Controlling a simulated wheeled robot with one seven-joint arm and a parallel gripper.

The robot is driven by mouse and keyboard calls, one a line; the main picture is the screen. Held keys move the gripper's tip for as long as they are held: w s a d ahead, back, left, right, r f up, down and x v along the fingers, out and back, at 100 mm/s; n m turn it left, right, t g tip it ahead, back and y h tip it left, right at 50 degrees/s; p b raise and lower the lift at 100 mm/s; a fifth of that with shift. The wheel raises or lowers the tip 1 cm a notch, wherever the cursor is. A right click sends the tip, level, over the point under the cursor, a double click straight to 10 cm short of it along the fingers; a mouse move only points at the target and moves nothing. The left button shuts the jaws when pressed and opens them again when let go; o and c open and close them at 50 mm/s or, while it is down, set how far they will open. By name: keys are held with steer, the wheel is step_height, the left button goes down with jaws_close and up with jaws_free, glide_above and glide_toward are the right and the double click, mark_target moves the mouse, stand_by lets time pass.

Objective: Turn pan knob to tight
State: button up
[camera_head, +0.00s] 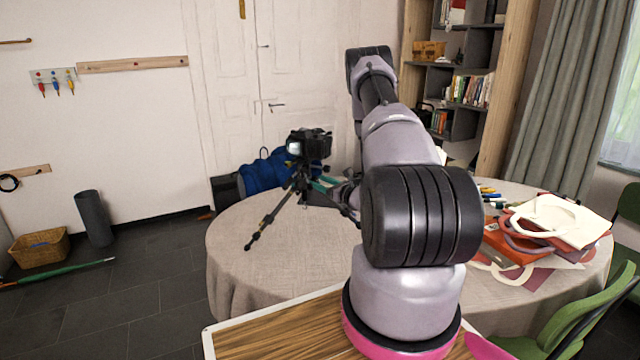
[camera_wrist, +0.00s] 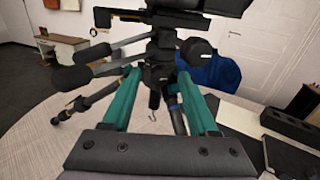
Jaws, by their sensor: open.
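A black camera (camera_head: 309,143) sits on a dark tripod (camera_head: 272,215) standing on the round table. In the wrist view the tripod head (camera_wrist: 161,45) fills the upper middle, with dark-ended handles (camera_wrist: 75,78) pointing left and a round black knob (camera_wrist: 196,49) at its right. I cannot tell for sure which part is the pan knob. My gripper (camera_wrist: 158,74) is open, its two teal fingers on either side of the tripod's central part below the head. Contact cannot be made out. In the head view my gripper (camera_head: 325,184) is partly hidden by my arm.
The round table (camera_head: 235,262) has a beige cloth, with free room at its left. A blue bag (camera_head: 262,171) is behind the tripod. A green chair (camera_head: 570,325) stands at the lower right.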

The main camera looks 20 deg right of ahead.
jaws_close()
steer(key=shift+m, duration=1.6)
jaws_free()
